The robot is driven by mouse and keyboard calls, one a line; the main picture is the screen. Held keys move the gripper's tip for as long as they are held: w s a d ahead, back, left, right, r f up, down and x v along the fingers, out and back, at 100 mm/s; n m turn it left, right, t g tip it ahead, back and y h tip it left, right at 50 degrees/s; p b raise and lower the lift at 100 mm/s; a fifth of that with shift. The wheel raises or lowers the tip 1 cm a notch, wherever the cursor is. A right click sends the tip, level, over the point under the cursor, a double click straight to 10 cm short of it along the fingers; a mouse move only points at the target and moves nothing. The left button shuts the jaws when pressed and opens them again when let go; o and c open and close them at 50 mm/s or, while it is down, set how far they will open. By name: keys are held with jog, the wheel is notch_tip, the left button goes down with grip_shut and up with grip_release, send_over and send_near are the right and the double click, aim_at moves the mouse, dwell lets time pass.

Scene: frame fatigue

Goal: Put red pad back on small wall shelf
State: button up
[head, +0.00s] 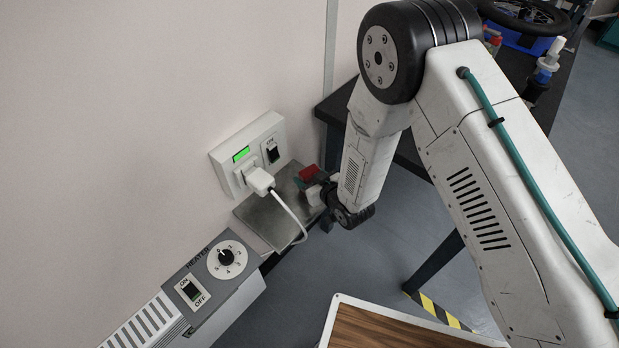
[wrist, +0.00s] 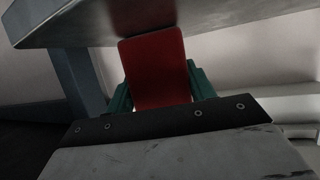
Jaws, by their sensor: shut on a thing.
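The red pad (head: 309,172) is in my gripper (head: 306,180), at the right end of the small grey metal wall shelf (head: 262,218). In the wrist view the pad (wrist: 153,68) stands between the two teal fingers of my gripper (wrist: 160,92), which are shut on it. Its far end overlaps a grey plate edge (wrist: 230,30) that looks like the shelf. I cannot tell whether the pad touches the shelf. My wrist and fingers hide part of the pad in the head view.
A wall socket box (head: 247,150) with a white plug (head: 260,181) sits just above the shelf, and its cord hangs across the shelf. A heater (head: 190,295) is at lower left. A dark table (head: 405,150) stands behind my arm. A wood-topped surface (head: 385,328) is at the bottom.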

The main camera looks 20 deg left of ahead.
aim_at(310, 171)
jog(key=shift+r, duration=0.55)
notch_tip(310, 171, up, 2)
jog(key=shift+r, duration=0.1)
jog(key=s+d+r, duration=0.1)
jog(key=s+d, duration=0.7)
jog(key=s, duration=0.5)
jog(key=shift+s+d+r, duration=0.2)
jog(key=shift+s+r, duration=0.1)
